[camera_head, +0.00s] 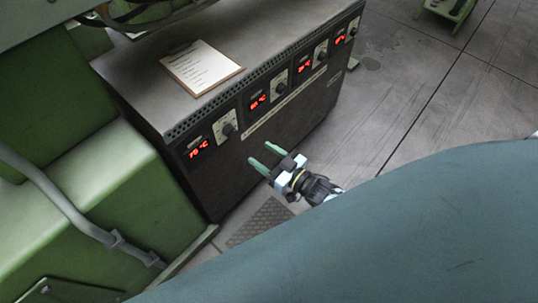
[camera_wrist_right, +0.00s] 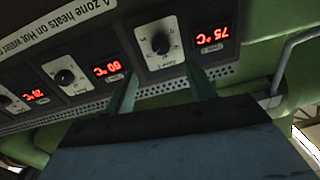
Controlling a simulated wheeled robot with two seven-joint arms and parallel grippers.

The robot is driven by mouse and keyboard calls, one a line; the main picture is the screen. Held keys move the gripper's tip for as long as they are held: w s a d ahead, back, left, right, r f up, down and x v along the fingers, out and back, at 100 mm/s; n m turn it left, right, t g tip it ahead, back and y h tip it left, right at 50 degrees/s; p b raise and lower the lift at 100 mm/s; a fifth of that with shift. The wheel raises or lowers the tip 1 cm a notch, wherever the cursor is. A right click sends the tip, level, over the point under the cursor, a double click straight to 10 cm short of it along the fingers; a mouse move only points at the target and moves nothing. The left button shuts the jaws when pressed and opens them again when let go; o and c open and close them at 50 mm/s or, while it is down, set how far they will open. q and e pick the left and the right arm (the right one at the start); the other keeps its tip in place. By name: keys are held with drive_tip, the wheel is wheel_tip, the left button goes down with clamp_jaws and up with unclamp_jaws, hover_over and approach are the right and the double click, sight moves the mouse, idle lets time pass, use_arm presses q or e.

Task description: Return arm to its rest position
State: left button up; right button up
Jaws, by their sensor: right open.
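My right gripper (camera_head: 260,155) is open and empty, with two pale green fingers apart. In the head view it is in front of the dark control cabinet (camera_head: 310,112), near the lower left of its panel. In the right wrist view the panel appears upside down, and the open fingers (camera_wrist_right: 163,75) point at the knob (camera_wrist_right: 160,43) beside the red 75 °C display (camera_wrist_right: 213,35). Whether a fingertip touches the panel I cannot tell. My left gripper is not in view.
A clipboard with a paper (camera_head: 201,67) lies on the cabinet's top. Several knobs and red displays line the panel. A green machine (camera_head: 110,200) with a grey pipe (camera_head: 62,203) stands at left. The concrete floor (camera_head: 425,110) to the right is mostly clear.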

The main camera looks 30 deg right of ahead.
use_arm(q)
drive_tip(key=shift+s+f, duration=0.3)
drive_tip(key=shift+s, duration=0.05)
use_arm(e)
drive_tip(key=shift+s+d, duration=0.3)
drive_tip(key=shift+s, duration=0.35)
